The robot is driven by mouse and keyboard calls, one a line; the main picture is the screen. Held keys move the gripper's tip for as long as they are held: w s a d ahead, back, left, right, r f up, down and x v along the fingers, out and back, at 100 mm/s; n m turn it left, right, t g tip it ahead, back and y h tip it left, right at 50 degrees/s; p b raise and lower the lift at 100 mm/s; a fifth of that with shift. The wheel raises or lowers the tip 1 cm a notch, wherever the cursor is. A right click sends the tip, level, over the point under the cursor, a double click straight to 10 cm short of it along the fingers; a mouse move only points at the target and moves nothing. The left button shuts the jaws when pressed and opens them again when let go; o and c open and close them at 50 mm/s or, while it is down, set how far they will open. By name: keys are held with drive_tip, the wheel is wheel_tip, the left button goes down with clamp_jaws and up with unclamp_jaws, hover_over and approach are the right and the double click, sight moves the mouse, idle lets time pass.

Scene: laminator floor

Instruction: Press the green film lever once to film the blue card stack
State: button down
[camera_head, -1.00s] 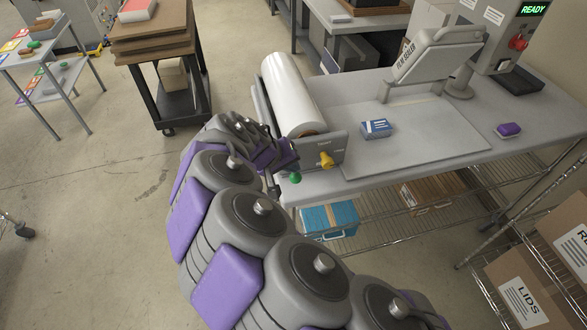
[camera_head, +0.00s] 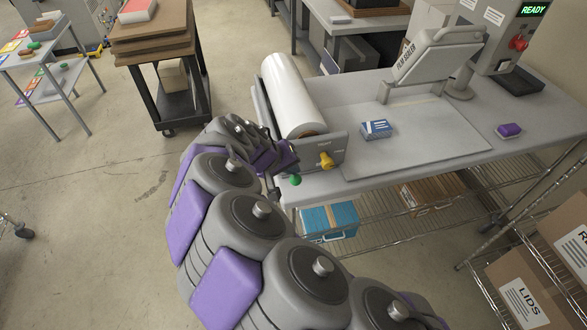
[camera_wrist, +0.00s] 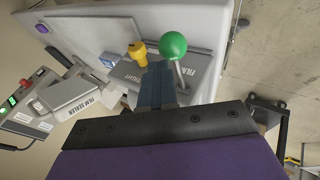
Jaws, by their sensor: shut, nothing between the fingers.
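The green film lever's round knob (camera_head: 295,180) sits at the front end of the film roll machine, low at the table edge. In the wrist view the green knob (camera_wrist: 173,45) stands on a thin metal stem, just beyond and right of my fingertips. My gripper (camera_wrist: 157,72) is shut and empty, its tips close to the stem; I cannot tell whether they touch. In the head view my gripper (camera_head: 286,160) is partly hidden by my arm. The blue card stack (camera_head: 376,129) lies on the flat bed right of the white film roll (camera_head: 292,95).
A yellow knob (camera_head: 326,160) is beside the green lever; it also shows in the wrist view (camera_wrist: 138,50). The film sealer (camera_head: 435,58) stands behind the bed. A purple block (camera_head: 508,130) lies at the right. A screen (camera_head: 534,9) reads READY. A cart (camera_head: 165,60) stands left.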

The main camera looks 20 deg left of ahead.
drive_tip(key=shift+w+a+r, duration=0.1)
drive_tip(key=shift+w+r, duration=0.1)
drive_tip(key=shift+r, duration=0.55)
drive_tip(key=shift+w+a+r, duration=0.1)
drive_tip(key=shift+w+r, duration=0.1)
drive_tip(key=shift+r, duration=0.55)
drive_tip(key=shift+r, duration=0.1)
drive_tip(key=shift+w+a+r+p, duration=0.1)
drive_tip(key=shift+w+r+p, duration=0.2)
drive_tip(key=shift+r, duration=0.5)
drive_tip(key=shift+w+a+r+p, duration=0.15)
drive_tip(key=shift+r+p, duration=0.2)
drive_tip(key=shift+r, duration=0.4)
drive_tip(key=shift+w+a+r+p, duration=0.1)
drive_tip(key=shift+r+p, duration=0.25)
drive_tip(key=shift+r, duration=0.45)
